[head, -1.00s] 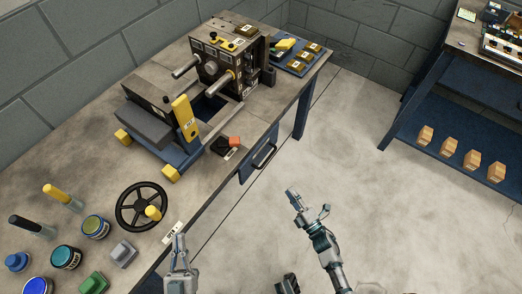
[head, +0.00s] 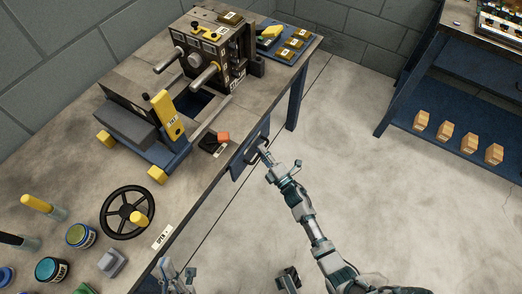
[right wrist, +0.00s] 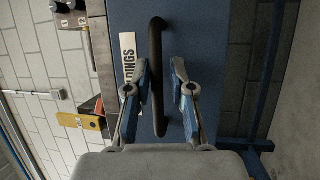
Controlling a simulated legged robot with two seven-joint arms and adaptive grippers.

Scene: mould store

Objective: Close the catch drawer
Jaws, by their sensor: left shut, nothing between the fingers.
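The catch drawer (head: 236,164) has a blue front under the table's front edge; how far it stands out is hard to tell. In the right wrist view its blue front (right wrist: 199,35) fills the middle, with a dark bar handle (right wrist: 157,38) and a white label partly hidden by a finger. My right gripper (head: 265,150) is at the handle. In the right wrist view its fingers (right wrist: 160,78) are apart, one on each side of the bar, not visibly gripping it. My left gripper (head: 177,272) is shut and empty at the bottom, by the table edge.
The table (head: 190,185) carries a press-like machine (head: 215,62), a black handwheel (head: 127,212), paint tins and a blue tray (head: 283,50). The floor (head: 370,190) to the right is clear.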

